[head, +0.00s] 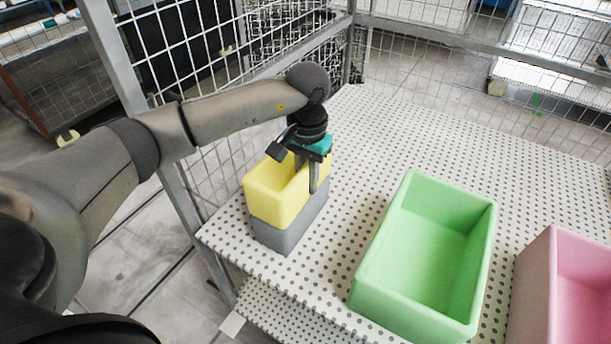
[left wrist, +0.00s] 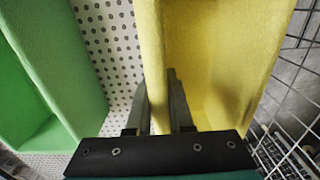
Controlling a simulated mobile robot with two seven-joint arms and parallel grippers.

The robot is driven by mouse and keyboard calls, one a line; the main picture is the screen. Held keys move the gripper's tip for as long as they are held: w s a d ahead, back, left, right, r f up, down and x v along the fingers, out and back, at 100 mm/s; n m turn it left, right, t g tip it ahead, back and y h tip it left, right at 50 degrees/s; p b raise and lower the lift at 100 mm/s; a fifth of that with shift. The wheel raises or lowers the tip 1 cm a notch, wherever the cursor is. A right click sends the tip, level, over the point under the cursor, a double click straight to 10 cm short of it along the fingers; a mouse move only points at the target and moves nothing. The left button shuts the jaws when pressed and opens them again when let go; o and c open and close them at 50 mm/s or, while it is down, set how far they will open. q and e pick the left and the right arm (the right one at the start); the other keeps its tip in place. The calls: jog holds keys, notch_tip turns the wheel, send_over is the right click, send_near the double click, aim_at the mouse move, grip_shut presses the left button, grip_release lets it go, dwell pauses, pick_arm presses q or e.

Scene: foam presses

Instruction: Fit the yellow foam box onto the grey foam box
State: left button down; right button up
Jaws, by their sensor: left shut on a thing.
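The yellow foam box (head: 276,203) is an open-topped box at the left end of the perforated table. It sits upright on top of the grey foam box (head: 290,237), roughly lined up with it; I cannot tell how closely they fit. My left gripper (head: 314,178) comes down from above and is shut on the yellow box's right side wall. In the left wrist view, one finger is inside and one outside the wall of the yellow box (left wrist: 222,50). The grey box is hidden in the left wrist view. My right gripper is out of view.
A green foam box (head: 428,262) stands to the right with a strip of bare table between. A pink foam box (head: 540,285) is at the right edge. A wire mesh fence (head: 190,45) rises close behind and left of the stacked boxes. The perforated table (head: 400,130) is clear at the back.

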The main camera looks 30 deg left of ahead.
pick_arm(q)
jog(key=shift+d, duration=0.1)
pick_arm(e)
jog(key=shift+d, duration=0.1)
pick_arm(q)
jog(key=c, duration=1.1)
grip_release()
jog(key=shift+c, duration=0.2)
jog(key=o, duration=0.4)
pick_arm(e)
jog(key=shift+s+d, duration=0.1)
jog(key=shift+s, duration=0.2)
pick_arm(q)
jog(key=shift+r, duration=0.1)
notch_tip(320, 180, up, 14)
jog(key=shift+p, duration=1.15)
jog(key=shift+r, duration=0.6)
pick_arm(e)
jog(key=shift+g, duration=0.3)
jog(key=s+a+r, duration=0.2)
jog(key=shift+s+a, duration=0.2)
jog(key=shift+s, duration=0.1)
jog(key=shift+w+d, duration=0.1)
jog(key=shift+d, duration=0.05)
